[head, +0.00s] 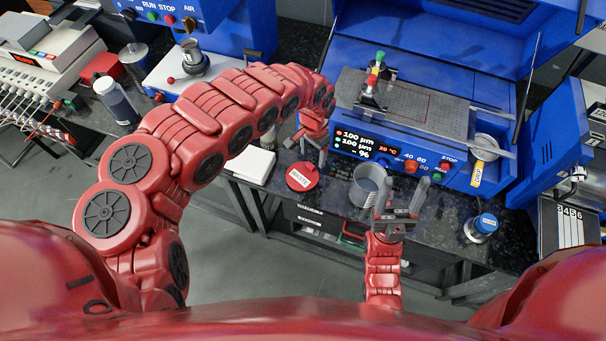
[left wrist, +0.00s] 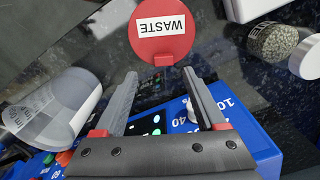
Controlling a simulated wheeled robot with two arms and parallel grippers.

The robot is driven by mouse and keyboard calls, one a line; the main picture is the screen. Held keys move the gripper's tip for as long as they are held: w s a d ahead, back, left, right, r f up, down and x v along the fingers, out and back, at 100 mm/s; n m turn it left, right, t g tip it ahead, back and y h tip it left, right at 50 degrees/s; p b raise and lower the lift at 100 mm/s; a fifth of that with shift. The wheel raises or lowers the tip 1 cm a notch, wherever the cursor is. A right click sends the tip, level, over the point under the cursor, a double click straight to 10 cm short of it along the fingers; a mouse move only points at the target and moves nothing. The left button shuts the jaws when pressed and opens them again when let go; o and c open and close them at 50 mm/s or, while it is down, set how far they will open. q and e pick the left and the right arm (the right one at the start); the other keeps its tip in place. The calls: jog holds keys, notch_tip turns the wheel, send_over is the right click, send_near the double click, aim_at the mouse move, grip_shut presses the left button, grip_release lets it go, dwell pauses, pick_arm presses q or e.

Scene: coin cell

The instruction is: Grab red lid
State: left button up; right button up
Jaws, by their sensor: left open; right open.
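The round red lid (head: 302,176) with a white WASTE label lies on the dark bench top, left of an open grey cylindrical container (head: 370,186). The lid also shows at the top of the left wrist view (left wrist: 164,32), with its small tab toward my fingers. My left gripper (head: 312,148) is open and empty, just behind the lid in the head view. In the left wrist view its fingertips (left wrist: 160,73) are spread on either side of the lid's tab; whether they touch it I cannot tell. My right gripper (head: 402,195) is open and empty in front of the container.
A blue machine (head: 400,160) with a display and buttons stands behind the lid. A white block (head: 250,164) lies to its left. A blue-capped jar (head: 481,227) stands at the right. In the left wrist view, the clear container (left wrist: 50,110) is close on the left.

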aim_at(311, 164)
pick_arm(q)
notch_tip(311, 164, down, 4)
jog(key=shift+w+a+f+p, duration=0.1)
jog(key=shift+a+p, duration=0.05)
jog(key=shift+p, duration=0.55)
jog(key=shift+w+a+f, duration=0.1)
jog(key=shift+f, duration=0.45)
grip_shut()
